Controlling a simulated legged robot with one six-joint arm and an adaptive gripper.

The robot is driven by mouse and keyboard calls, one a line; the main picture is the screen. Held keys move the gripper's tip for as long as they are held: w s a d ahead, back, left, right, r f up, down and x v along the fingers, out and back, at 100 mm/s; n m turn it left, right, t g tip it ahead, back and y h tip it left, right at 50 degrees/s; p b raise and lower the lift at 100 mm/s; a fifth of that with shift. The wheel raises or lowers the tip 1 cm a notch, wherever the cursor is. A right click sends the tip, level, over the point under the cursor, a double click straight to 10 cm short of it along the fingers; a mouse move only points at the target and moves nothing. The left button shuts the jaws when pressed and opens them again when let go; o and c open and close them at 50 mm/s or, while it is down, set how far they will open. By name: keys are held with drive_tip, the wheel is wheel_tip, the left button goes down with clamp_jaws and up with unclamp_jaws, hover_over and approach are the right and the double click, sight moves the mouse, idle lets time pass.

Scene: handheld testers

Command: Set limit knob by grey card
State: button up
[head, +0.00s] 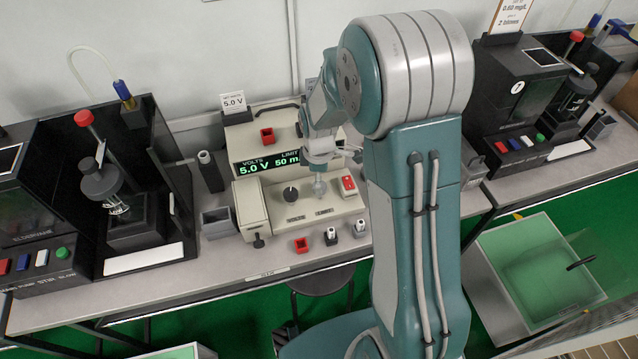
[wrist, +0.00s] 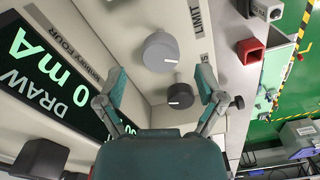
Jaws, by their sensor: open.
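The grey limit knob (head: 319,188) is on the sloping front panel of the cream power supply (head: 250,210), right of the black volts knob (head: 290,195). My gripper (head: 320,158) is above the limit knob, open and empty. In the wrist view my open fingers (wrist: 161,73) frame the grey knob (wrist: 160,52) and the black knob (wrist: 181,95); I see no contact. Each knob has a white mark. The display (head: 270,163) reads 5.0 V and a partly hidden limit starting with 50. A greyish card (head: 311,83) behind my arm is mostly hidden and unreadable.
A white card (head: 233,102) reading 5.0 V stands on the supply. A red-and-white switch (head: 348,185) is right of the knobs. Black testers (head: 130,200) stand left and right (head: 520,90).

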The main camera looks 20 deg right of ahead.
drive_tip(key=shift+a+f, duration=0.2)
drive_tip(key=shift+f, duration=1.1)
drive_tip(key=shift+d+f, duration=0.1)
drive_tip(key=shift+d, duration=0.2)
drive_tip(key=c, duration=1.1)
drive_tip(key=shift+a, duration=0.1)
drive_tip(key=shift+c, duration=0.2)
